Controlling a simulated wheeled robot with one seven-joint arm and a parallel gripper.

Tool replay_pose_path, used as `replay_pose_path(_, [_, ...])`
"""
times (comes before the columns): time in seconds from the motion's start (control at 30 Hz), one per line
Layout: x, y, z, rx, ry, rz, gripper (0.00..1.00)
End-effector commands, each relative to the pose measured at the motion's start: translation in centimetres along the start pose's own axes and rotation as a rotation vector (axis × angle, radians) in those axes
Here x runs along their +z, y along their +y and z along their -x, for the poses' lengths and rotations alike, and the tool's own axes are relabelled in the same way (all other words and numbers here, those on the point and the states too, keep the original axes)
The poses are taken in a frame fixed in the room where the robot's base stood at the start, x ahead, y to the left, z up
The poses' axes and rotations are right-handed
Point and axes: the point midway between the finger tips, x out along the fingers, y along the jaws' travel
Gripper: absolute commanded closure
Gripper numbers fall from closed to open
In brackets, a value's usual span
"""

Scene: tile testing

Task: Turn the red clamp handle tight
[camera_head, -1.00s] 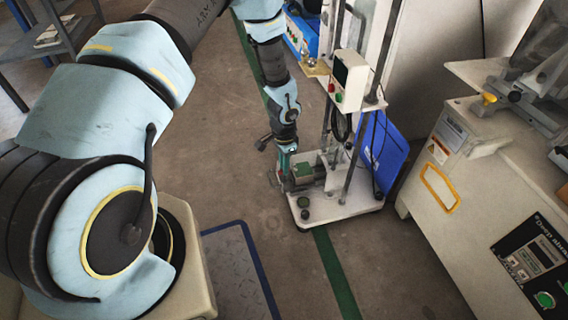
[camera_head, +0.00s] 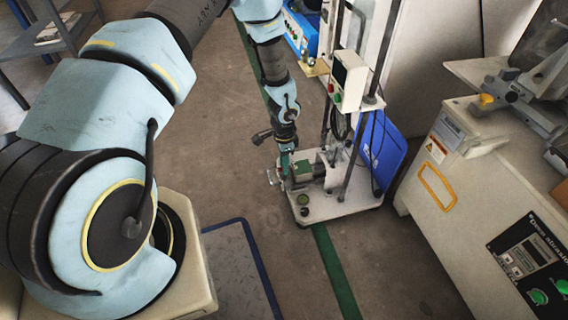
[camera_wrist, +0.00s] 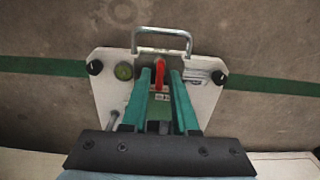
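The red clamp handle (camera_wrist: 160,74) shows in the wrist view as a short red lever pointing away from me, near the metal bar handle at the edge of a small white machine base (camera_wrist: 108,98). My gripper (camera_wrist: 160,73) has two green fingers spread apart, one on each side of the red handle; a narrow gap seems to separate them from it. Whether either finger touches it I cannot tell. A green block lies below, between the fingers. In the head view my gripper (camera_head: 285,166) is low at the left side of the base; the red handle is hidden there.
A silver bar handle (camera_wrist: 162,42) stands out from the base edge. The test stand has upright posts and a white control box (camera_head: 349,80). A blue panel (camera_head: 384,152) leans behind it. A large beige machine (camera_head: 480,190) stands to the right.

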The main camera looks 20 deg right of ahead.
Motion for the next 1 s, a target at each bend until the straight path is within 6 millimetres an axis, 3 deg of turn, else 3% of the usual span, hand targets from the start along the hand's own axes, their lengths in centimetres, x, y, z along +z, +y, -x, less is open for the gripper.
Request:
replay_pose_path(0.17, [0.0,0.0,0.5,0.0,0.0,0.001,0.72])
replay_pose_path(0.83, [0.0,0.0,6.8,0.0,0.0,0.001,0.72])
replay_pose_path(1.0, [0.0,0.0,7.1,0.0,-0.001,0.001,0.72])
